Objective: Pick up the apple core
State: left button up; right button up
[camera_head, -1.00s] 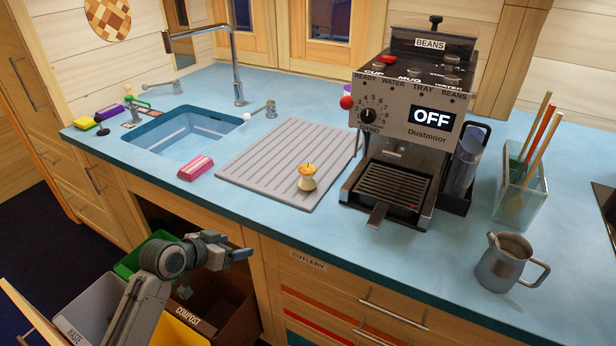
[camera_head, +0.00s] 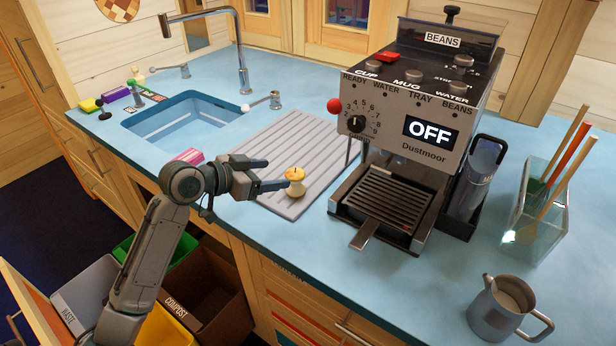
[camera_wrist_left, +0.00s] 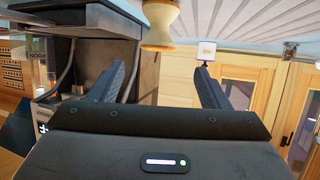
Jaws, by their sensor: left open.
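The apple core (camera_head: 295,183) stands upright on the grey ridged drainboard (camera_head: 283,140), near its front edge. It is yellowish with a narrow waist and a short stem. My left gripper (camera_head: 279,174) is open and empty, just left of the core, with its fingers pointing right towards it. In the left wrist view the core (camera_wrist_left: 160,22) shows at the top edge, partly cut off, beyond the two spread fingertips (camera_wrist_left: 160,72). The core is not clearly between the fingers. My right gripper is in neither view.
The coffee machine (camera_head: 412,147) stands close to the right of the drainboard. A pink sponge (camera_head: 190,156) lies behind my left arm by the sink (camera_head: 177,123). Below the counter is an open pull-out with the compost bin (camera_head: 215,297). A steel jug (camera_head: 498,307) stands front right.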

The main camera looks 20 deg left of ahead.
aim_at(295, 173)
pick_arm(q)
jog(key=shift+x, duration=0.75)
jog(key=shift+p+x, duration=0.55)
jog(key=shift+x, duration=1.05)
jog(key=shift+w+d+f, duration=0.1)
jog(key=shift+w+d, duration=0.1)
jog(key=shift+d, duration=0.05)
jog(key=p+x, duration=0.1)
jog(key=x, duration=0.2)
jog(key=shift+d+f+p, duration=0.15)
jog(key=shift+d+p, duration=0.05)
jog(key=shift+p, duration=0.2)
jog(key=shift+w+d+f, duration=0.25)
jog(key=shift+w, duration=0.1)
jog(key=shift+a, duration=0.1)
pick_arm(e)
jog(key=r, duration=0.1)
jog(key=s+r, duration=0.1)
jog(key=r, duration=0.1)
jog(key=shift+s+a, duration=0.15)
pick_arm(q)
jog(key=c, duration=1.1)
